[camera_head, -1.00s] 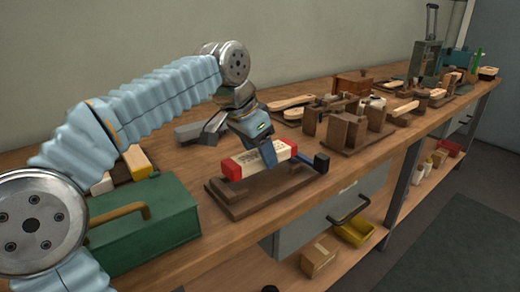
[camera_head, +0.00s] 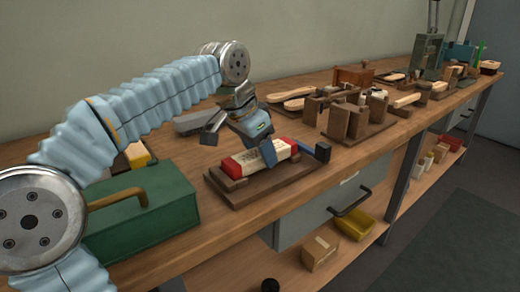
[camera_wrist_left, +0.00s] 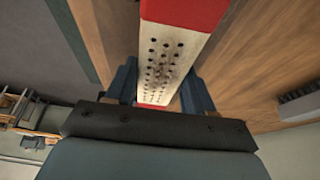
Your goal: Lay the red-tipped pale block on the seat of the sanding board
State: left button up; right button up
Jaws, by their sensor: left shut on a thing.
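The red-tipped pale block (camera_head: 240,164) lies along the dark wooden sanding board (camera_head: 226,194) on the bench, at or just above its seat; contact underneath is hidden. My left gripper (camera_head: 270,157) is over the block with its fingers on either side, shut on it. In the left wrist view, the block (camera_wrist_left: 163,58) shows rows of dark holes on its pale face and a red end, between the blue fingers of my left gripper (camera_wrist_left: 157,88). My right gripper is not in view.
A green toolbox (camera_head: 140,222) with a tan handle stands left of the board. A dark blue clamp-like piece (camera_head: 322,151) is at the board's right end. Wooden fixtures (camera_head: 348,122) stand further right. Bare bench lies in front of the board.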

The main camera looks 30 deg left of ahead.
pick_arm(q)
jog(key=shift+f, duration=0.35)
dwell(0.3)
jog(key=o, duration=1.2)
jog(key=shift+o, duration=0.5)
jog(key=shift+o, duration=1.3)
